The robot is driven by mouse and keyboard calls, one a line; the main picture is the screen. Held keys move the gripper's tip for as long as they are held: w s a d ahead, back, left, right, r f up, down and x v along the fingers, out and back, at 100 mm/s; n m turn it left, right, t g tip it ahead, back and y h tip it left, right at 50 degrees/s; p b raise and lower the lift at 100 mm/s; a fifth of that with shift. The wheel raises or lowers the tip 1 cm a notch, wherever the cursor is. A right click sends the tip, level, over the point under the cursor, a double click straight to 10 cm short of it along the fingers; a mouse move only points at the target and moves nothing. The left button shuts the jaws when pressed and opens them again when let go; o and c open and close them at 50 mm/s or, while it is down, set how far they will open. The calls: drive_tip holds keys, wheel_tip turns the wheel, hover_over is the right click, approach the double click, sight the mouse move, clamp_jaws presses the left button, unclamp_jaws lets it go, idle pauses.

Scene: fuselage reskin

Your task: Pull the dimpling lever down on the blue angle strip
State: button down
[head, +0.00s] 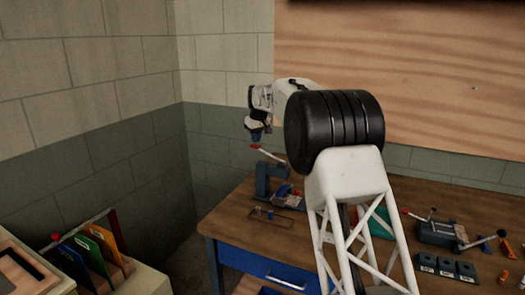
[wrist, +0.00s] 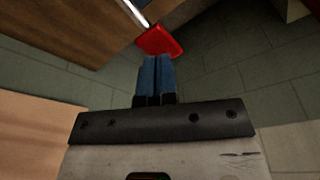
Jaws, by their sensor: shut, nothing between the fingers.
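The dimpling lever (head: 269,154) is a pale bar with a red grip at its upper left end. It slopes up to the left from a blue press frame (head: 264,180) at the bench's back left. My gripper (head: 258,136) is shut and empty, its blue fingertips just above the red grip. In the wrist view, my shut fingers (wrist: 158,60) point at the red grip (wrist: 160,41), which lies just past the tips; I cannot tell whether they touch. The metal bar (wrist: 133,14) runs off the top edge. I cannot make out the blue angle strip.
The wooden bench (head: 232,218) has a blue drawer (head: 262,267). A dark clamp-like tool (head: 437,233) and several dark blocks (head: 445,268) stand at the right. A rack with colored panels (head: 103,243) is at lower left. Block walls (head: 130,150) stand close behind.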

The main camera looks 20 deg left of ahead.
sight(257, 146)
drive_tip(key=d+x, duration=0.1)
drive_tip(key=x, duration=0.6)
drive_tip(key=shift+s+d, duration=0.15)
drive_tip(key=shift+s, duration=0.2)
idle(1.0)
drive_tip(key=shift+r, duration=0.1)
drive_tip(key=shift+w+a+r+v, duration=0.1)
drive_tip(key=shift+w+a+v, duration=0.15)
drive_tip(key=shift+v, duration=1.5)
drive_tip(key=shift+w+a+r+v, duration=0.1)
drive_tip(key=shift+a+v, duration=0.25)
drive_tip(key=shift+v, duration=1.4)
drive_tip(key=shift+w+a+v, duration=0.2)
drive_tip(key=shift+a+v, duration=0.1)
drive_tip(key=shift+v, duration=1.45)
drive_tip(key=shift+r, duration=0.1)
